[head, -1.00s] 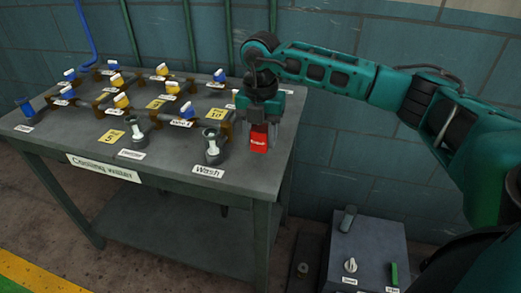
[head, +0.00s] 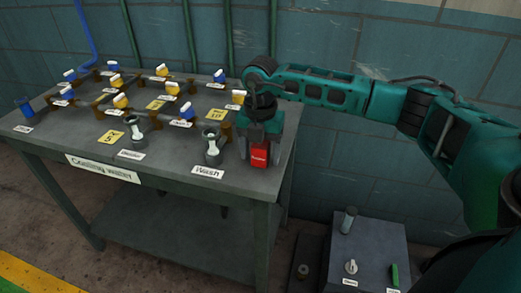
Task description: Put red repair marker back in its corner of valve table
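The red repair marker (head: 259,156) is a small red block with a white label, at the right end of the valve table (head: 230,187). My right gripper (head: 260,143) points down over it and is shut on it. The gripper hides the marker's upper part. I cannot tell whether the marker's bottom touches the tabletop. It is to the right of the grey fitting by the "Wash" label (head: 208,172). My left gripper is not in view.
Several blue, yellow and white valves (head: 120,101) and pipes cover the back and left of the table. A grey fitting (head: 212,150) stands close left of the marker. A grey box with knobs (head: 367,250) is on the floor at lower right.

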